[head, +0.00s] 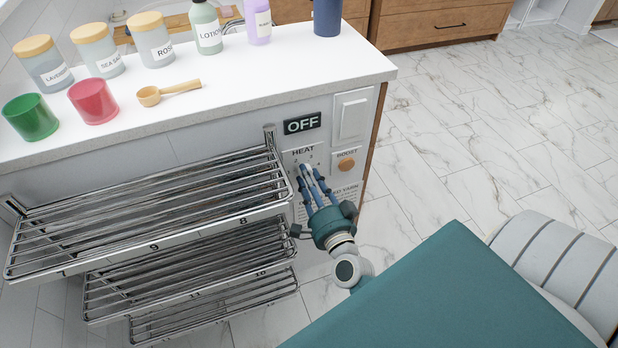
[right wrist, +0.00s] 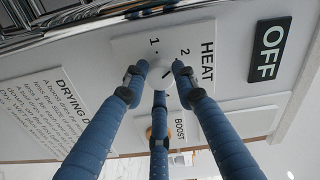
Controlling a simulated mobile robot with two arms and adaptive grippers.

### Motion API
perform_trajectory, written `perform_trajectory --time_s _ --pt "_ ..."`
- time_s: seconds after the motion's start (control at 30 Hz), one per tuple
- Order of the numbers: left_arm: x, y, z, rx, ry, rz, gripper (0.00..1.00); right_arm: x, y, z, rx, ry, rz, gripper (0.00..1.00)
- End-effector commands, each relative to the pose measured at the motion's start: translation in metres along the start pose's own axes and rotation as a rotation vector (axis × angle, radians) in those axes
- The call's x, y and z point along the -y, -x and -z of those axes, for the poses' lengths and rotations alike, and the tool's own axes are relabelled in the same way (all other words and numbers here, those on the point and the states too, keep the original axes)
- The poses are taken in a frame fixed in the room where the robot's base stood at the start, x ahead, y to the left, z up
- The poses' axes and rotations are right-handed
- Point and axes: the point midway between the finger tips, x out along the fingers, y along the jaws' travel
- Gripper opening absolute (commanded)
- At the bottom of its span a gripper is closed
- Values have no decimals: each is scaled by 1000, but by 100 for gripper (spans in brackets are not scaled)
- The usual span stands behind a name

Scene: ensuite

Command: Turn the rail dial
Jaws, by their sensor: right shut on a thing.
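The rail dial is a small pale knob (right wrist: 163,76) with a short dark mark, on the white HEAT plate (right wrist: 190,45) in the right wrist view. The numbers 1 and 2 show beside it. My right gripper (head: 310,172) reaches the front panel in the head view. Its blue fingers are shut around the dial, and their tips hide much of it. The black OFF sign (head: 302,123) is above the HEAT plate. My left gripper is not in view.
A chrome towel rail (head: 150,215) with stacked tiers stands close left of my right gripper. The BOOST button (head: 346,163) and a white switch (head: 352,117) are to the right. Jars, cups and a wooden scoop (head: 165,93) stand on the counter. The floor at right is clear.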

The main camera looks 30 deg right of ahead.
Motion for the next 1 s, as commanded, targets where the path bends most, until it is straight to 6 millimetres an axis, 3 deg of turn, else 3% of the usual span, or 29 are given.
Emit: perform_trajectory --time_s 0.03,0.47,0.5,0.6,0.87,1.0 --pt "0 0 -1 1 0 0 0 -5 3 -8 18 -8 -12 1" --pt "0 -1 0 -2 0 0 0 -5 3 -8 18 -17 -11 1" --pt "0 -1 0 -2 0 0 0 -5 3 -8 18 -17 -11 29" --pt "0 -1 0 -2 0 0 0 -4 2 -7 16 -17 -10 46" --pt "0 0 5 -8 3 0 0 -2 1 -4 9 -15 -4 46" --pt "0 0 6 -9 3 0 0 -2 11 -4 9 -15 -6 46"
